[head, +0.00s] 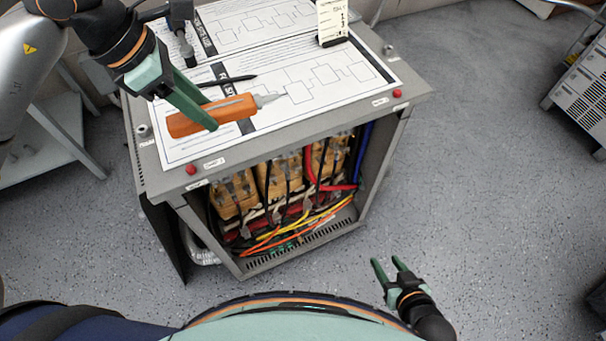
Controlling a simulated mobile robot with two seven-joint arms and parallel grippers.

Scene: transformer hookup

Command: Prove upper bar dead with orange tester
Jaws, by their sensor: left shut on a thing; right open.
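The orange tester (222,114) has a thick orange body and a pale tip pointing right. My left gripper (208,122) is shut on it and holds it over the left part of the cabinet top. I cannot tell how high it is above the sheets. No bar marked as the upper bar can be made out; the open cabinet front shows yellowish transformer blocks (270,177) with dark, red, blue, yellow and orange wires. My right gripper (386,268) is open and empty, low at the right above the floor, apart from the cabinet.
The grey cabinet (240,268) has printed sheets (345,75) on top, with a black pen (228,81) and a standing tag (332,22). Red knobs (397,93) sit at the top's front corners. A side table (70,165) stands left, a grey unit (582,85) right. Floor between is clear.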

